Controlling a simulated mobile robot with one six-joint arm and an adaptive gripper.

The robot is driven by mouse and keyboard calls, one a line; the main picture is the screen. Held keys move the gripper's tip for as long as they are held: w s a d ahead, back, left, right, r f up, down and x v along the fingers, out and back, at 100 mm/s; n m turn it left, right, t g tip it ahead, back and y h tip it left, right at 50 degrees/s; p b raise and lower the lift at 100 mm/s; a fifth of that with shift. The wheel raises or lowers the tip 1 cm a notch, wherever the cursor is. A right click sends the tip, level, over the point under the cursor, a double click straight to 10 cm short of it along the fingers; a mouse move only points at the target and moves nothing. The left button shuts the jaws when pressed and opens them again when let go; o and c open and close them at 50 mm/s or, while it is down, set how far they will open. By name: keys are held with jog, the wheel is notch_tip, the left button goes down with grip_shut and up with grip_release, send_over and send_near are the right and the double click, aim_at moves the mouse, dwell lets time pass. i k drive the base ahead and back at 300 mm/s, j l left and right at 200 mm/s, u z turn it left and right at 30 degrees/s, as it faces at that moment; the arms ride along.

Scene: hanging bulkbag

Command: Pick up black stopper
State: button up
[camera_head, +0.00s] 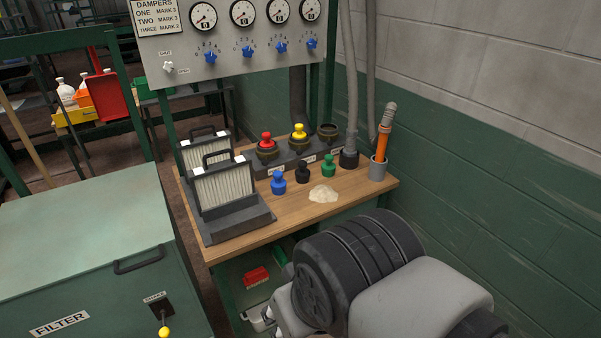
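The black stopper (303,174) stands upright on the wooden bench top (365,190). It is between a blue stopper (278,184) on its left and a green stopper (328,167) on its right, with small gaps between them. Nothing is touching the black stopper from above. My arm's grey and black links fill the lower right, in front of the bench. I cannot make out my gripper or its fingers in this view.
Behind the stoppers, a dark block (290,165) holds a red stopper (267,141) and a yellow stopper (299,133); its right socket (328,131) looks empty. A pale powder pile (323,194) lies in front. Framed filters (224,187) stand left; an orange-handled tool (382,143) stands right.

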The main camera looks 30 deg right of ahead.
aim_at(302, 174)
jog(key=i+l+z, duration=0.1)
jog(key=i+z, duration=0.25)
jog(key=i, duration=0.15)
jog(key=i+j+z, duration=0.1)
jog(key=i+z, duration=0.3)
jog(key=i, duration=0.15)
jog(key=i+j+z, duration=0.2)
jog(key=i+z, duration=0.15)
jog(key=i, duration=0.15)
